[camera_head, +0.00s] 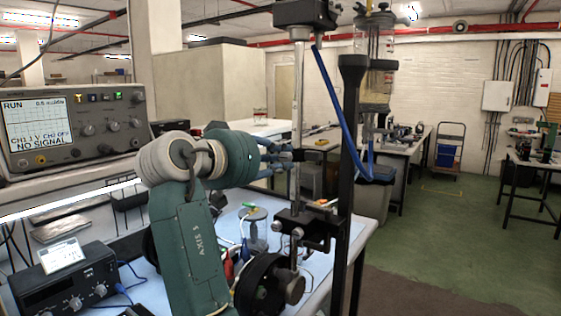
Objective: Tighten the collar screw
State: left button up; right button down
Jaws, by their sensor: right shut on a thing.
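My right gripper (284,154) is at the middle of the head view, its blue-grey fingers reaching right to the silver vertical rod (297,110). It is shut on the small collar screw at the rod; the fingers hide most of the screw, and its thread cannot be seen. A dark collar piece (319,153) sits beside the fingertips, between the rod and a thick black post (346,200). A clear sealed cylinder (375,50) with metal caps stands upright behind the post. My left gripper is not in view.
A blue hose (334,95) hangs beside the post. Below my gripper are a black clamp block (305,222) with knobs and a small round stand (255,215) on the pale blue bench. An oscilloscope (75,125) stands left.

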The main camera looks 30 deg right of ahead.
jog(key=shift+a+r, duration=0.15)
jog(key=shift+r, duration=0.2)
jog(key=c, duration=1.7)
grip_release()
jog(key=shift+o, duration=0.8)
jog(key=shift+a, duration=0.3)
notch_tip(320, 180, up, 10)
jog(key=shift+a, duration=0.1)
